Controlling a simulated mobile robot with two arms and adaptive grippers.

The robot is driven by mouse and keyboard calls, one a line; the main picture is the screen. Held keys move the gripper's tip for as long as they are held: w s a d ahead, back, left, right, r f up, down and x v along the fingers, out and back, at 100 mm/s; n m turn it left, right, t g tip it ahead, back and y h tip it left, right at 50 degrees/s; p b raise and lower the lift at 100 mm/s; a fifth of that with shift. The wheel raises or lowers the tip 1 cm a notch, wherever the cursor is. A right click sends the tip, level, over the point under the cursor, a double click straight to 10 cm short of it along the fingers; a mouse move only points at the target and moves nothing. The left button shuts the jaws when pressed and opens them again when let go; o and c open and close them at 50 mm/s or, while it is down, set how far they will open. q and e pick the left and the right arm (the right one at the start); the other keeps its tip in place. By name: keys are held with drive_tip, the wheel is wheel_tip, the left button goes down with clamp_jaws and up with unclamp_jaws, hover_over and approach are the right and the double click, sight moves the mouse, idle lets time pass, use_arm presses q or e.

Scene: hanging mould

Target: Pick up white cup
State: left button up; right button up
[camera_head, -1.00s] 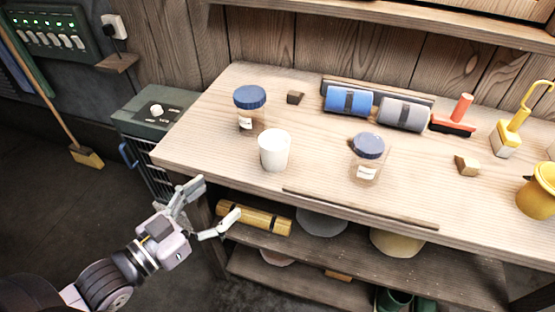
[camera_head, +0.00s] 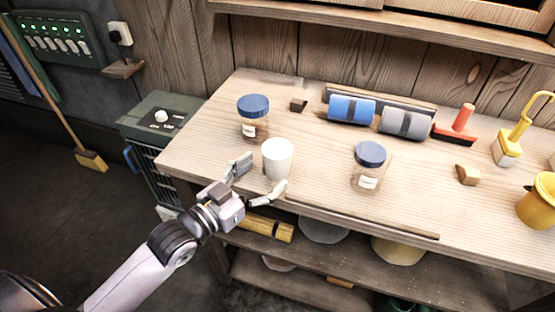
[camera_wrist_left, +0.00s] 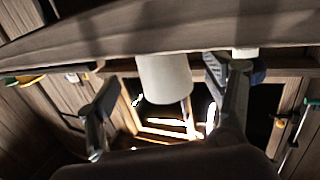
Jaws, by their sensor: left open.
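The white cup (camera_head: 277,158) stands upright near the front edge of the wooden bench in the head view. My left gripper (camera_head: 262,178) is open, just in front of the cup, with one finger to its left and the other at its lower right. I cannot tell whether a finger touches it. In the left wrist view the cup (camera_wrist_left: 165,78) hangs upside down in the picture, between the two spread fingers (camera_wrist_left: 165,100). My right gripper is not in view.
A blue-lidded jar (camera_head: 253,118) stands close behind and left of the cup. Another blue-lidded jar (camera_head: 368,166) stands to the right. Blue (camera_head: 351,109) and grey (camera_head: 405,122) rolls lie at the back. Bench space between cup and right jar is clear.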

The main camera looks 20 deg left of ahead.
sight(268, 170)
use_arm(q)
drive_tip(key=shift+p+x, duration=0.4)
drive_tip(key=shift+x, duration=2.35)
drive_tip(key=shift+f, duration=0.15)
drive_tip(key=shift+c, duration=0.6)
drive_tip(key=c, duration=1.2)
